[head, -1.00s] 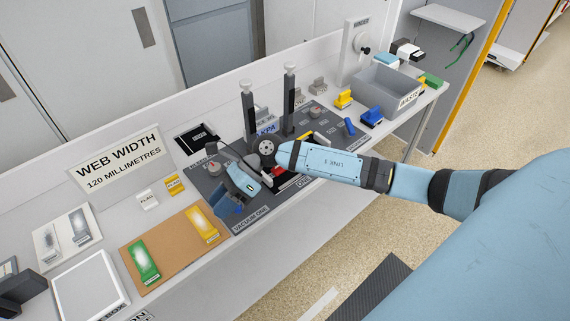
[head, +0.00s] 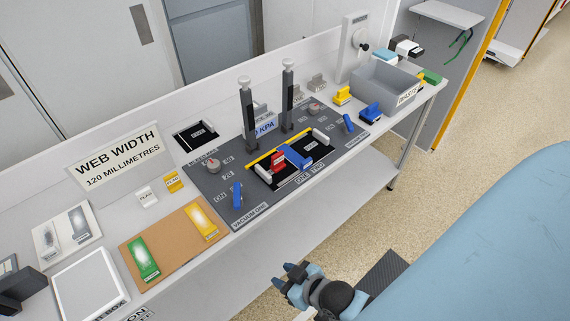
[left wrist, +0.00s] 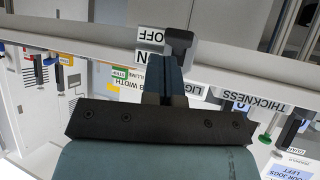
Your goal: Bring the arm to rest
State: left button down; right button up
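My right gripper (head: 287,276) is in the head view, in front of the bench's front edge, over the floor side. Its two dark fingertips look apart, with nothing seen between them. My left gripper (left wrist: 165,85) shows only in the left wrist view, its blue fingers pointing up the picture. Beyond them is a dark T-shaped handle (left wrist: 180,42) by a plate marked OFF and ON. I cannot tell whether the fingers touch it or how far apart they are.
The bench (head: 345,172) holds a grey panel (head: 222,182) with two dark posts, a blue and a red piece and a knob. A grey waste bin (head: 385,88) stands at right, a brown board (head: 172,248) at left. Floor in front is partly open.

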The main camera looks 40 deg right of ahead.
notch_tip(320, 180, up, 6)
jog(key=p, duration=0.6)
jog(key=shift+d, duration=0.15)
dwell(0.5)
